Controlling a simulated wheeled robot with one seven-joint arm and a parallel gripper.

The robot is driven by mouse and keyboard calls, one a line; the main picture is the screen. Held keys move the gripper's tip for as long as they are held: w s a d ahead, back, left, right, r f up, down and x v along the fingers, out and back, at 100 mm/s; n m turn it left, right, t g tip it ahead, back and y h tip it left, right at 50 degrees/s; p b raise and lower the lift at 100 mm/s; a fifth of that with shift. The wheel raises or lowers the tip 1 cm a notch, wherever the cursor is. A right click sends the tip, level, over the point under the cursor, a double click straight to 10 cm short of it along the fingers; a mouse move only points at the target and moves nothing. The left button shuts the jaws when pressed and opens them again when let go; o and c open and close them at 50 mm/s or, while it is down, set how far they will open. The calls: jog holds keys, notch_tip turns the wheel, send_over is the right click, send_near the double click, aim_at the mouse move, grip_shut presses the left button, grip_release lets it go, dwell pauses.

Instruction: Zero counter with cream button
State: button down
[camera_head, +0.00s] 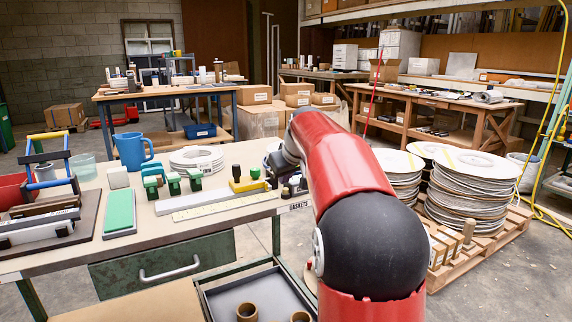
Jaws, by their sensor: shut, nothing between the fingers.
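I cannot make out the counter or its cream button in the head view. My red arm with its black joint covers the right end of the near bench (250,215) and may hide them. My gripper does not show; the far end of the arm bends down behind its own red link. Small dark and grey shapes beside that link, at the bench's right end, are too small and covered to name.
Stacked discs (470,195) stand on a pallet at right. A tray (269,290) lies below.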

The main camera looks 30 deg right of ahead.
aim_at(286, 191)
jog(key=shift+f, duration=0.6)
jog(key=shift+s+d+f+b, duration=0.1)
jog(key=shift+s+f+b, duration=0.1)
jog(key=shift+f+b, duration=0.75)
jog(key=shift+f, duration=0.25)
jog(key=r+p, duration=0.2)
jog(key=r, duration=0.1)
jog(key=r+p, duration=0.1)
jog(key=r, duration=0.1)
jog(key=shift+w+a+r, duration=0.1)
jog(key=shift+w+a, duration=0.1)
jog(key=shift+a, duration=0.15)
jog(key=v, duration=0.9)
jog(key=shift+s+r, duration=0.2)
jog(key=shift+r, duration=0.1)
